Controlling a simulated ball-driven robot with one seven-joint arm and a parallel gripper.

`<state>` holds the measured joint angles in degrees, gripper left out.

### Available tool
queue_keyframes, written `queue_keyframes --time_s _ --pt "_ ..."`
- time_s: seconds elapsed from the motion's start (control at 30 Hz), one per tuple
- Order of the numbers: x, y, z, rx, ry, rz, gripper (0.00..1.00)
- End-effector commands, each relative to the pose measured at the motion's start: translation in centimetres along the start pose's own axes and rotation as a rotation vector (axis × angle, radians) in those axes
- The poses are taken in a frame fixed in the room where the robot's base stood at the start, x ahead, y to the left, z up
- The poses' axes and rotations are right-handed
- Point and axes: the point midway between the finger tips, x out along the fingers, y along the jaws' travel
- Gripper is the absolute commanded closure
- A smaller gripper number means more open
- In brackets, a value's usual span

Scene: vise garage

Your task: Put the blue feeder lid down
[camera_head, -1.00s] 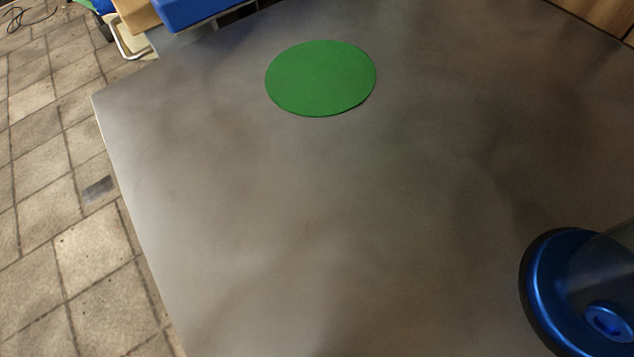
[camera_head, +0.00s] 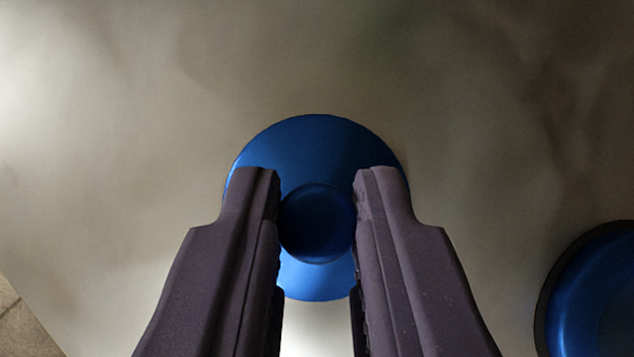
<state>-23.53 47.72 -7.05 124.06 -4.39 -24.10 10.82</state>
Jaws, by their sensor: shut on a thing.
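The blue feeder lid (camera_head: 318,142) is a round, shiny blue disc with a round knob (camera_head: 317,222) in its middle. It shows in the centre of the head camera view. My gripper (camera_head: 317,208) has its two dark fingers on either side of the knob and is shut on it. The fingers hide parts of the lid's left and right sides. I cannot tell whether the lid touches the grey surface below or hangs a little above it.
A grey metal tabletop (camera_head: 130,130) fills most of the view and is clear around the lid. Part of another blue round thing with a dark rim (camera_head: 590,290) is at the lower right. A bit of tiled floor (camera_head: 15,320) shows past the table's edge at lower left.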

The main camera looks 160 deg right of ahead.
Motion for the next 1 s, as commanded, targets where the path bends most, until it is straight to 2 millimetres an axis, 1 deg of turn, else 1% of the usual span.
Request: queue_keyframes --time_s 0.03,0.23,0.37,0.4,0.47,0.5,0.73,0.83,0.93,1.0 --pt "0.4 0.0 0.3 0.000 0.000 0.000 1.00" --pt "0.3 0.0 0.2 0.000 0.001 0.000 1.00" --pt "0.7 0.0 0.4 0.000 0.001 0.000 1.00" --pt "0.6 0.0 0.4 0.000 0.001 0.000 0.69" --pt "0.5 0.0 0.3 0.000 0.001 0.000 0.56" --pt "0.5 0.0 0.3 0.000 0.001 0.000 0.53" --pt "0.5 0.0 0.3 0.000 0.001 0.000 0.53" --pt "0.1 0.0 0.1 0.000 0.001 0.000 0.53" --pt "-1.3 0.0 0.1 0.000 0.002 -0.001 0.53" --pt "-2.8 0.0 0.0 -0.001 0.002 -0.001 0.53"
